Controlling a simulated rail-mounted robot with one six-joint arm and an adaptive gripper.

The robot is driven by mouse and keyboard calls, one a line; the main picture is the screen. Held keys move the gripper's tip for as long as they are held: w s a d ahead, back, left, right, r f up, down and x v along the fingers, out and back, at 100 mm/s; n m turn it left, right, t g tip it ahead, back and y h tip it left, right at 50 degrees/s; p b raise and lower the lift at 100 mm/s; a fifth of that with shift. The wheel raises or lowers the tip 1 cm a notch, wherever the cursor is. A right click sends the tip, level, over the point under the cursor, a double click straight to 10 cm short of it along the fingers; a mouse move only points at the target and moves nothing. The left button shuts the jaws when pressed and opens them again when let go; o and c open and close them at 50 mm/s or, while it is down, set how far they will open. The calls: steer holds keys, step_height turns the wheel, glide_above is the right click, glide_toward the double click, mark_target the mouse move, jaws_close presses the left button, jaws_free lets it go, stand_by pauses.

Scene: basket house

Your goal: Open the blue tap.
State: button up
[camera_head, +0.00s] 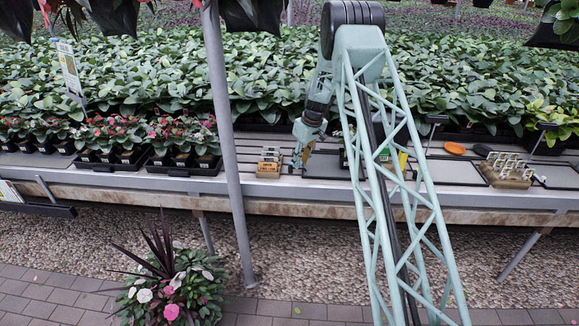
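I cannot make out a blue tap in this view. It may be hidden behind my arm or too small to tell. My gripper (299,164) points down over the grey bench (330,186), just right of a small wooden block with yellow and white parts (268,164). A small gap seems to lie between them. The fingers are small and partly merge with the arm, so their opening does not show clearly, and nothing held can be made out.
Trays of pink and red flowers (184,150) stand at the bench's left. A wooden rack with white pegs (507,170) and an orange disc (455,148) lie at the right. A grey post (228,130) rises in front, left of the gripper. Leafy plants (180,75) fill the back.

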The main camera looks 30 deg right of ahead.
steer(key=shift+d, duration=0.25)
steer(key=shift+w+d+f, duration=0.1)
steer(key=shift+d, duration=0.4)
steer(key=shift+a+f+b, duration=0.15)
steer(key=shift+a+b, duration=0.1)
steer(key=shift+b, duration=0.05)
step_height(320, 180, up, 7)
steer(key=p, duration=0.1)
steer(key=shift+r+p, duration=0.2)
steer(key=shift+p, duration=0.15)
stand_by(0.7)
stand_by(0.3)
